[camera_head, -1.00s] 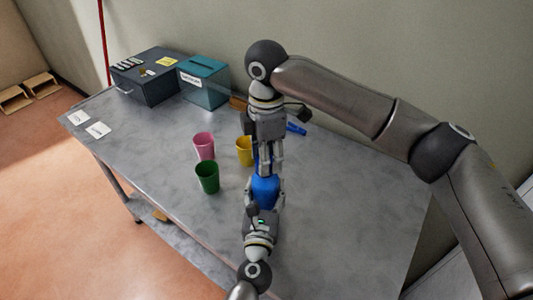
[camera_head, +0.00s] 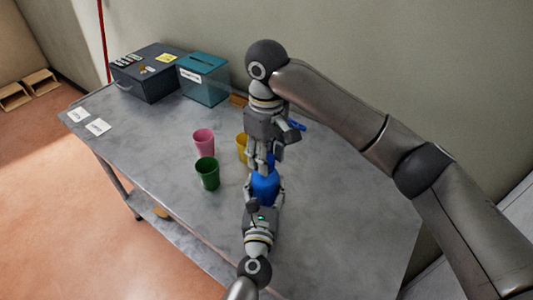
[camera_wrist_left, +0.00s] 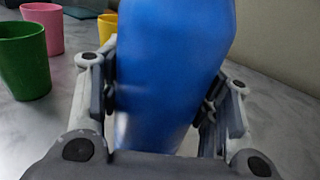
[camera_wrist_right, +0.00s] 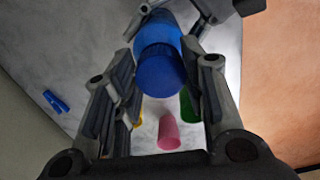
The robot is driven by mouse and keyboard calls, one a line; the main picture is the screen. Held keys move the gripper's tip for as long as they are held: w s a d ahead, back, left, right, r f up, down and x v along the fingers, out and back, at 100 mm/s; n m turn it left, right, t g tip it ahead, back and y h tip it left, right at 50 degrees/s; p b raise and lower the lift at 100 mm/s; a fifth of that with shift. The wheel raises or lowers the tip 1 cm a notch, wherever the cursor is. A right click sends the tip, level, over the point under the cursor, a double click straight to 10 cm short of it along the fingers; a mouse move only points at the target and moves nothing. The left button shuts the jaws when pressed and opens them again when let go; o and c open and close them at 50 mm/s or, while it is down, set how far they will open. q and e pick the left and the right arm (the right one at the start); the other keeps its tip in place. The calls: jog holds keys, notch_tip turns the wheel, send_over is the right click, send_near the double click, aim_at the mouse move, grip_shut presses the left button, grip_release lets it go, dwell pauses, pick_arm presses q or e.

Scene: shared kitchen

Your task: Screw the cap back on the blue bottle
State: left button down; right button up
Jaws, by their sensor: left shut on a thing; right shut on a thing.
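The blue bottle (camera_head: 265,188) stands roughly upright near the table's front. My left gripper (camera_head: 264,202) is shut around its body from the near side; the bottle also fills the middle of the left wrist view (camera_wrist_left: 168,70). My right gripper (camera_head: 264,163) points down from above and is shut on the blue cap (camera_head: 270,160) at the bottle's top. The right wrist view shows the cap's round top (camera_wrist_right: 160,74) between the fingers, in line with the bottle. The fingers partly hide the joint, so I cannot tell how tightly the cap sits.
Pink (camera_head: 204,143), green (camera_head: 207,173) and yellow (camera_head: 242,148) cups stand left of the bottle. A dark metal box (camera_head: 150,75) and a teal box (camera_head: 204,80) are at the back left. A small blue item (camera_head: 297,125) lies behind my right gripper. The table's right side is clear.

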jog(key=m, duration=0.8)
jog(key=shift+a, duration=0.1)
jog(key=m, duration=0.8)
jog(key=shift+a, duration=0.1)
jog(key=m, duration=0.4)
jog(key=shift+m, duration=0.3)
jog(key=m, duration=0.3)
jog(key=shift+w, duration=0.1)
jog(key=m, duration=0.7)
jog(key=shift+w, duration=0.1)
